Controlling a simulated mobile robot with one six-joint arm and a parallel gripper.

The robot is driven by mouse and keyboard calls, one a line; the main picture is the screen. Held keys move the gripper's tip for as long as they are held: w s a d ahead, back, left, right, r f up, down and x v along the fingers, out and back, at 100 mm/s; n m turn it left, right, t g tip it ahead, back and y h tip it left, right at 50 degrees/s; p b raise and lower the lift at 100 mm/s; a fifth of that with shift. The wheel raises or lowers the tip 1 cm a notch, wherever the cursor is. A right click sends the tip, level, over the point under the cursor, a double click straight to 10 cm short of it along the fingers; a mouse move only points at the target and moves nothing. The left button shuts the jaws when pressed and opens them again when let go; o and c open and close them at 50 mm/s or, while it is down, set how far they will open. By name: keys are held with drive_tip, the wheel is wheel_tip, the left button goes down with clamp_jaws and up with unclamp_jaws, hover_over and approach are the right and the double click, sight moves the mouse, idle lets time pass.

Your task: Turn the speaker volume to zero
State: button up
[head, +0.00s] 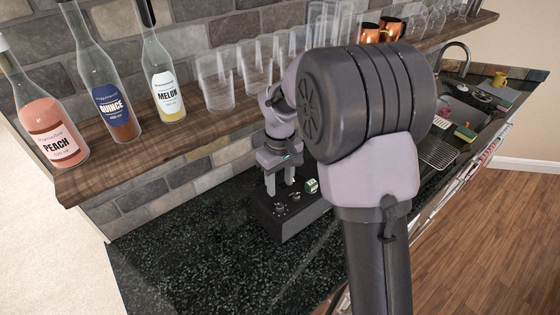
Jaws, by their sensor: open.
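The speaker (283,228) is a black box on the dark speckled counter, under the wooden shelf, partly hidden by my arm. Small dark knobs (280,208) show on its top; their markings are too small to read. My gripper (279,184) points down over the back part of the speaker, with its two grey fingers apart and nothing seen between them. The fingertips are close to the knobs; I cannot tell whether they touch one.
A small green and white object (312,186) is at the speaker's right. Bottles (111,90) and clear glasses (215,82) line the wooden shelf (130,138) above the counter. The counter (170,255) is clear left of the speaker. A sink area with several items lies at right.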

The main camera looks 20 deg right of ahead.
wheel_tip(320, 180, up, 8)
drive_tip(key=p, duration=0.1)
drive_tip(key=shift+r, duration=0.1)
drive_tip(key=s+a+f+m+t+b, duration=0.1)
drive_tip(key=s+f+m+t+b, duration=0.1)
drive_tip(key=s+b, duration=0.5)
drive_tip(key=s+a+f+m+t+y+b, duration=0.1)
drive_tip(key=s+f+m+b, duration=0.3)
drive_tip(key=s, duration=0.5)
drive_tip(key=s+a+f+m+t+y+b, duration=0.1)
drive_tip(key=s+a+f+m+t+b, duration=0.1)
drive_tip(key=s+f+b, duration=0.4)
drive_tip(key=s+m+b, duration=0.1)
drive_tip(key=s+b, duration=0.1)
drive_tip(key=b, duration=0.3)
drive_tip(key=shift+s+f+t, duration=0.15)
drive_tip(key=shift+s+t, duration=0.2)
drive_tip(key=shift+t, duration=0.05)
drive_tip(key=shift+a, duration=0.1)
